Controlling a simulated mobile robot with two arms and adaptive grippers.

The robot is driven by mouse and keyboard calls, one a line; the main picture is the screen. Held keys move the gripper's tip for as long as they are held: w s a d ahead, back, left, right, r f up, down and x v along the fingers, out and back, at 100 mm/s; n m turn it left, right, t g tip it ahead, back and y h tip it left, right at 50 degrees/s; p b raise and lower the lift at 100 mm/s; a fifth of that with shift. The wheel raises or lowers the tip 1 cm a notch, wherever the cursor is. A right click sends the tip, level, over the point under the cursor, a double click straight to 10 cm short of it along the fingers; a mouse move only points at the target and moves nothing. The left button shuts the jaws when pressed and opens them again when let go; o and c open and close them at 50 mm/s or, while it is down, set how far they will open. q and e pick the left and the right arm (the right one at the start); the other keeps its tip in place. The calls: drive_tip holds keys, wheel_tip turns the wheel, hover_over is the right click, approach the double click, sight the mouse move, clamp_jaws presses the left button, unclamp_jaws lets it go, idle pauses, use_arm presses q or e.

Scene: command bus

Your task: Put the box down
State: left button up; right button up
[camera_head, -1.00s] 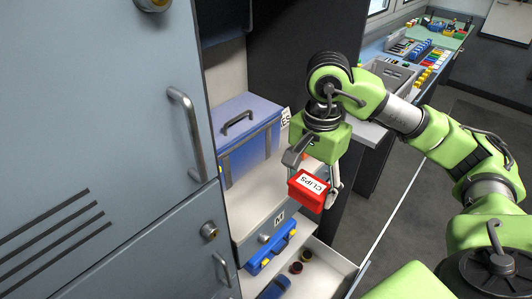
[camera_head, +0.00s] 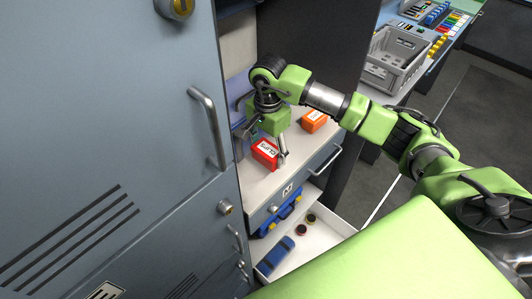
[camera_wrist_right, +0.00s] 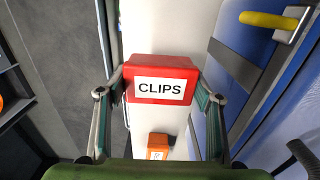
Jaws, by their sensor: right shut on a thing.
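The red box (camera_head: 265,154) has a white label; in the right wrist view the label on this box (camera_wrist_right: 160,72) reads CLIPS. My right gripper (camera_head: 268,148) is shut on it, with one finger on each side of the box. The gripper holds the box over the white shelf (camera_head: 262,191) in the open cabinet. I cannot tell whether the box touches the shelf. My left gripper is not in view.
An orange box (camera_head: 313,121) stands on the shelf to the right. A blue case (camera_wrist_right: 215,90) stands close beside the gripper. Below, an open drawer (camera_head: 342,226) holds several items. The grey cabinet door (camera_head: 105,130) is at the left.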

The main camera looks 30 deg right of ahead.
sight(266, 158)
drive_tip(key=shift+w+a+f, duration=0.1)
drive_tip(key=shift+w+f, duration=0.1)
drive_tip(key=f+p, duration=0.2)
drive_tip(key=f, duration=0.1)
drive_tip(key=shift+w+a, duration=0.1)
drive_tip(key=shift+w, duration=0.1)
drive_tip(key=shift+f+p, duration=0.25)
drive_tip(key=shift+p, duration=0.05)
drive_tip(key=shift+f+b, duration=0.25)
drive_tip(key=shift+b, duration=0.1)
drive_tip(key=o, duration=0.9)
drive_tip(key=shift+r, duration=0.1)
drive_tip(key=shift+r, duration=0.1)
